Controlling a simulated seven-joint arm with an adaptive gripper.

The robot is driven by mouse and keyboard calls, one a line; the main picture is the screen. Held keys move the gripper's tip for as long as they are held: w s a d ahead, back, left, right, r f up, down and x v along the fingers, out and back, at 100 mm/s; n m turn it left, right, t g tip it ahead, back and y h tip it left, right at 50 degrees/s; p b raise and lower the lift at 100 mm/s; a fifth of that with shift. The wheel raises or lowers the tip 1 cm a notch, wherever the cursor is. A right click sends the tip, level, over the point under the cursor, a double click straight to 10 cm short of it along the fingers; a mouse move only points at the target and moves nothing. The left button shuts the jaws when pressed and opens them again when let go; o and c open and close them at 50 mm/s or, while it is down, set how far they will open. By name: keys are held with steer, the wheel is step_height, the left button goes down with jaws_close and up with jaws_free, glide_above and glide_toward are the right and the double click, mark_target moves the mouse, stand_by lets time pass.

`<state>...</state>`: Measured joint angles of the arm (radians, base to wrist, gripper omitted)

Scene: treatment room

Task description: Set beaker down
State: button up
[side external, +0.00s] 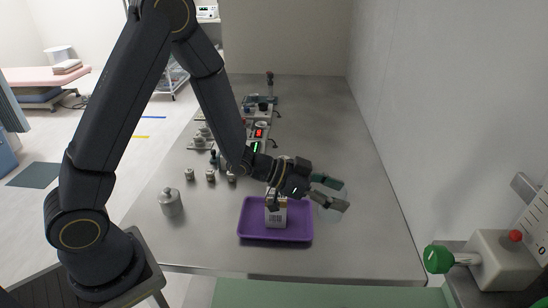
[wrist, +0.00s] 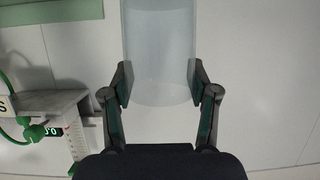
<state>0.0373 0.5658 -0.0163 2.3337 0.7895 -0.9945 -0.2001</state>
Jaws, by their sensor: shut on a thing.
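A clear beaker (wrist: 160,55) stands out in the wrist view between the two fingers of my gripper (wrist: 160,84), which are shut on its sides. In the side external view my gripper (side external: 337,195) is at the right of the purple tray, above the grey table, with its fingers pointing right. The beaker (side external: 329,214) is only a faint see-through outline there, and its base is hard to make out. I cannot tell whether it touches the table. It looks empty.
A purple tray (side external: 244,228) holding a small carton (side external: 276,218) is left of my gripper. A grey lidded jar (side external: 171,203) and several small weights stand farther left. A row of devices (side external: 258,131) lies behind. The wall (side external: 445,130) bounds the right; the table's right front is bare.

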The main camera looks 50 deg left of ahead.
steer(key=shift+w+d+f+g, duration=0.1)
steer(key=shift+d+f+g, duration=0.05)
steer(key=shift+d, duration=0.35)
steer(key=shift+w+d+f+g, duration=0.1)
steer(key=shift+d+g, duration=0.05)
steer(key=shift+d, duration=0.35)
steer(key=shift+w+d+f, duration=0.65)
steer(key=shift+w+f, duration=1.4)
steer(key=shift+f, duration=0.05)
steer(key=shift+w+d+f, duration=0.6)
steer(key=shift+w+f, duration=1.45)
steer(key=shift+w+d+f, duration=0.65)
steer(key=shift+w+f, duration=1.4)
steer(key=shift+f, duration=0.05)
steer(key=shift+f, duration=0.1)
steer(key=o, duration=1)
steer(key=shift+o, duration=0.2)
